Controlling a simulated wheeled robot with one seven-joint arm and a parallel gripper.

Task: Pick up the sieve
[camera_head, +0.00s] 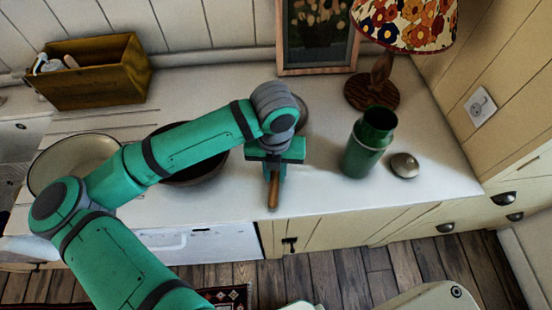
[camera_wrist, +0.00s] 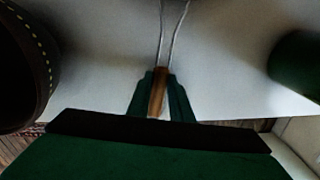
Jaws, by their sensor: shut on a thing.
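The sieve shows as a wooden handle (camera_head: 273,190) that hangs out below my gripper near the counter's front edge. In the wrist view the wooden handle (camera_wrist: 157,93) lies between my two fingers, and two thin wires (camera_wrist: 172,30) run up from it. My gripper (camera_head: 273,172) is shut on this handle, and the fingers also show in the wrist view (camera_wrist: 158,95). The sieve's bowl is mostly hidden behind my arm; a grey rounded edge (camera_head: 301,112) beside my wrist may be part of it. I cannot tell whether the sieve touches the counter.
A green canister (camera_head: 367,145) stands right of my gripper, with a round lid (camera_head: 404,165) beside it. A lamp (camera_head: 372,92) and a framed picture (camera_head: 318,35) stand behind. A dark pan (camera_head: 203,168) and a pale bowl (camera_head: 50,160) are left. A wooden box (camera_head: 100,75) stands back left.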

